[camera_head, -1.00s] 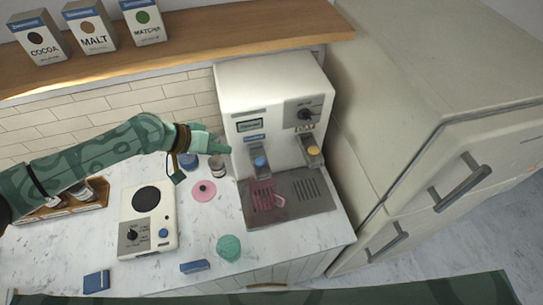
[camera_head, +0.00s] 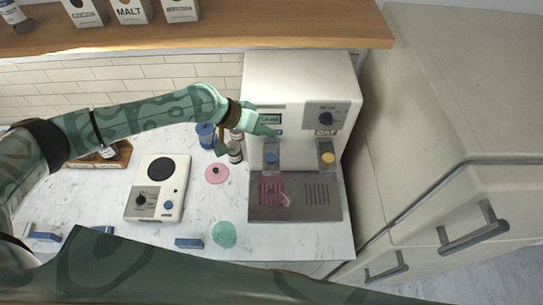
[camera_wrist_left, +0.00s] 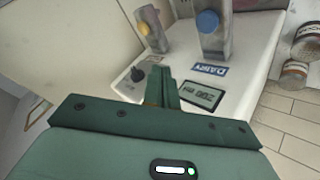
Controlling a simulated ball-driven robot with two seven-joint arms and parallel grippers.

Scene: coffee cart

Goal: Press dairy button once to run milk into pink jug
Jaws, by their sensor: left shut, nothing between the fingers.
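The white drink machine (camera_head: 300,78) stands at the back right of the counter. Its left spout carries a round blue button (camera_head: 271,158), which also shows in the left wrist view (camera_wrist_left: 207,22) beside the DAIRY label (camera_wrist_left: 210,70). The pink jug (camera_head: 270,190) stands on the drip tray (camera_head: 312,212) below that spout; its contents cannot be made out. My left gripper (camera_head: 272,129) is shut and empty, in front of the machine's display and above the blue button. In the left wrist view its fingertips (camera_wrist_left: 163,82) are apart from the button. My right gripper is not in view.
The OAT spout has a yellow button (camera_head: 328,158). A fridge (camera_head: 440,130) is right.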

